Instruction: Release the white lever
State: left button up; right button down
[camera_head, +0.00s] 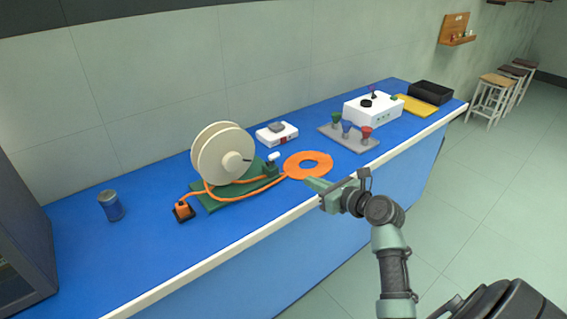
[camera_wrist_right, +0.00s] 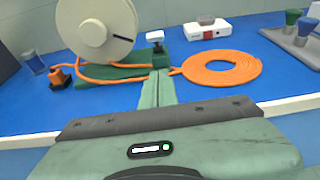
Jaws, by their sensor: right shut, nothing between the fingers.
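The white lever (camera_head: 273,157) stands at the right end of a green base, beside a large cream reel (camera_head: 223,153). It also shows in the right wrist view (camera_wrist_right: 155,36), upright on a dark mount just beyond my fingers. My right gripper (camera_head: 309,183) is shut and empty, above the bench's front edge, in front of the lever and apart from it. In the right wrist view its closed fingers (camera_wrist_right: 158,88) point toward the lever. My left gripper is not in view.
An orange hose coil (camera_head: 308,165) lies right of the lever, its line running to an orange plug (camera_head: 183,210). A white box (camera_head: 277,133) is behind. A blue can (camera_head: 110,205) stands left, a grey rack with funnels (camera_head: 349,138) right. Blue bench (camera_head: 150,250) is clear in front.

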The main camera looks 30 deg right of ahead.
send_near(272, 159)
jog(key=w+f, duration=0.1)
jog(key=d+f, duration=0.1)
jog(key=f, duration=0.1)
jog(key=w+f, duration=0.1)
jog(key=shift+w+d+f, duration=0.35)
jog(key=shift+w+r+p, duration=0.2)
jog(key=shift+w+r, duration=0.15)
jog(key=shift+w, duration=0.25)
jog(key=shift+w+r+p, duration=0.15)
jog(key=shift+w+r, duration=0.15)
jog(key=shift+w, duration=0.25)
jog(key=shift+w+a+r, duration=0.1)
jog(key=shift+w+r, duration=0.2)
jog(key=shift+w, duration=0.4)
jog(key=shift+r, duration=0.1)
